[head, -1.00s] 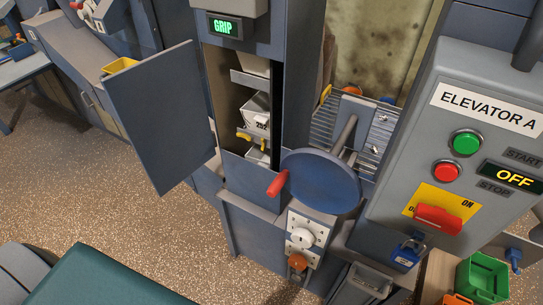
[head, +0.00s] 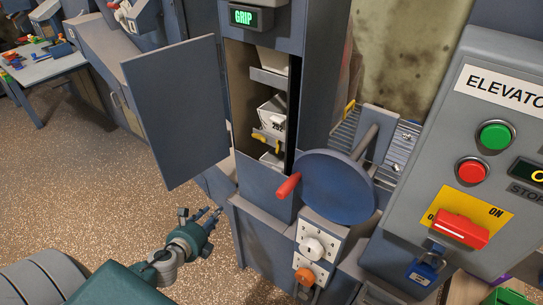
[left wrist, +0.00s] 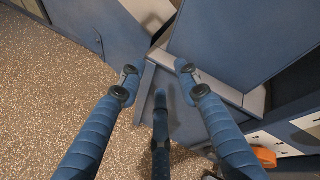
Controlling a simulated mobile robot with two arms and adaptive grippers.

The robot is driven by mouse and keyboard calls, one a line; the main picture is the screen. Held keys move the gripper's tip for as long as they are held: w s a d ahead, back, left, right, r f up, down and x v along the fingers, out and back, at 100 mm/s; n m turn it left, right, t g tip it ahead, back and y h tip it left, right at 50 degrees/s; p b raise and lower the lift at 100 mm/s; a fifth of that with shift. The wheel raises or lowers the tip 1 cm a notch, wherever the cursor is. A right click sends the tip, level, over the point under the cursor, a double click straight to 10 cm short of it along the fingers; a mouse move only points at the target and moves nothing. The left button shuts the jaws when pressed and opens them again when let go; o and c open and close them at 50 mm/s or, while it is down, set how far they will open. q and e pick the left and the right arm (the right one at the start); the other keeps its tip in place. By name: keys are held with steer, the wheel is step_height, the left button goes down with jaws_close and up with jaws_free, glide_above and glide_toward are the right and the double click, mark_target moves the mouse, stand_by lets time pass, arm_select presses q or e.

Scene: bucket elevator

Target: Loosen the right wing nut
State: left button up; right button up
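Inside the open cabinet in the head view, a white bucket (head: 271,113) sits in the narrow opening. Small yellow wing nuts show low on its front; the right one (head: 278,145) is partly in shadow and small, so its exact turn cannot be told. My left gripper (head: 207,217) is in front of the cabinet, below the open door and lower left of the wing nuts, well apart from them. In the left wrist view its fingers (left wrist: 155,72) are spread with nothing between them. The wing nuts do not show in that view. My right gripper is not visible.
The open door (head: 175,110) stands left of the opening. A blue handwheel (head: 338,187) with a red handle (head: 288,185) is at the lower right of it. The control box (head: 500,180) with a blue padlock (head: 425,270) stands at right. The floor (head: 90,170) at left is clear.

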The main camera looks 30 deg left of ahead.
arm_select(q)
steer(key=w+d+r+m+t+h, duration=0.1)
steer(key=w+d+r+m, duration=0.1)
steer(key=r, duration=0.2)
steer(key=w+d+r+m+t+h+b, duration=0.1)
steer(key=d+r+m, duration=0.15)
steer(key=r, duration=0.25)
steer(key=w+d+r+m+t, duration=0.1)
steer(key=w+d+r+m, duration=0.1)
steer(key=r+m, duration=0.15)
steer(key=m+t+h+b, duration=0.1)
steer(key=m+t+h, duration=0.15)
steer(key=m, duration=0.25)
glide_toward(278, 146)
steer(key=w+p, duration=0.3)
steer(key=w, duration=0.5)
steer(key=shift+w+f+h, duration=0.15)
steer(key=shift+h, duration=0.2)
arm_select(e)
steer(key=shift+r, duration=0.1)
arm_select(q)
steer(key=shift+a, duration=0.1)
jaws_close()
